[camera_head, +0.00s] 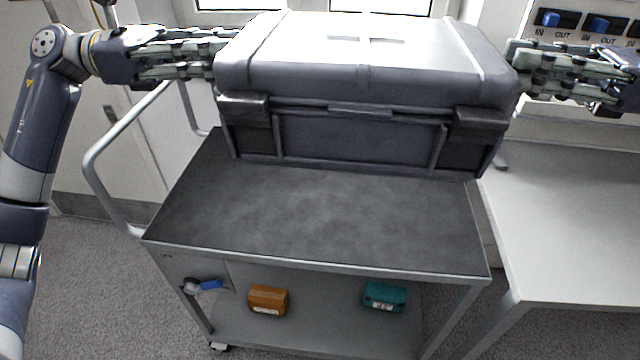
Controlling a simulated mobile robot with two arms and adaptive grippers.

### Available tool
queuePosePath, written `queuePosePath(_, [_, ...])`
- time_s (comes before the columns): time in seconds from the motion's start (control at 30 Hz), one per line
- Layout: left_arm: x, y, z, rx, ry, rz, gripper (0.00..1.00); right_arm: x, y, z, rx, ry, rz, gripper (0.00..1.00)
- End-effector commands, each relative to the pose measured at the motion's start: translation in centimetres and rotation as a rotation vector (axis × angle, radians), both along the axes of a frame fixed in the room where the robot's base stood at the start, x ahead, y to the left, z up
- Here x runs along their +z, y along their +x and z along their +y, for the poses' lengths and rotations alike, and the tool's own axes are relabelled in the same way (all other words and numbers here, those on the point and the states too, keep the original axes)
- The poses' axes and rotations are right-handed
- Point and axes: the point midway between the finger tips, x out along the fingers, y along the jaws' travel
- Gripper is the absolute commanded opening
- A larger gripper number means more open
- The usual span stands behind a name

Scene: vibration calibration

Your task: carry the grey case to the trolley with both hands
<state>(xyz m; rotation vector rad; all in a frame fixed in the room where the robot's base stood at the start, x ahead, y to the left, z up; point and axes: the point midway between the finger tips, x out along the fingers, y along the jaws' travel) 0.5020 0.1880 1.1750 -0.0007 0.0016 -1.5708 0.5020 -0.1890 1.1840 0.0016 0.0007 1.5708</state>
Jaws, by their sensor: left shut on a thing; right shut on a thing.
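The grey case (350,135) is closed and sits over the far part of the trolley's dark top (310,215). I cannot tell whether its underside touches the top. My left gripper (205,52) is shut on the case's left side. My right gripper (520,68) is shut on its right side. The inner fingertips are partly hidden by the case. The near part of the trolley top is bare.
An orange box (268,299) and a teal box (384,297) lie on the trolley's lower shelf. A rail handle (97,185) rises at the trolley's left. A grey table (570,220) stands close on the right.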

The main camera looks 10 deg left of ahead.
Motion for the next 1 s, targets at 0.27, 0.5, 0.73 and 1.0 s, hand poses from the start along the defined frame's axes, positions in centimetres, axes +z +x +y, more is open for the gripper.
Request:
queuePosePath(0.27, [-1.2, 0.2, 0.2, 0.004, -0.004, 0.002, 0.00, -1.1, 0.2, -0.2, -0.004, 0.004, 0.001, 0.00])
queuePosePath(0.5, [-3.4, 0.3, 0.2, 0.004, -0.003, 0.001, 0.00, -3.3, 0.3, -0.2, -0.004, 0.004, 0.001, 0.00])
queuePosePath(0.73, [-5.7, 0.5, 0.2, 0.004, -0.004, 0.002, 0.00, -5.7, 0.5, -0.2, -0.004, 0.003, 0.002, 0.00])
queuePosePath(1.0, [-8.9, 0.7, 0.2, 0.005, -0.004, 0.003, 0.00, -8.9, 0.7, -0.2, -0.004, 0.004, 0.002, 0.00])
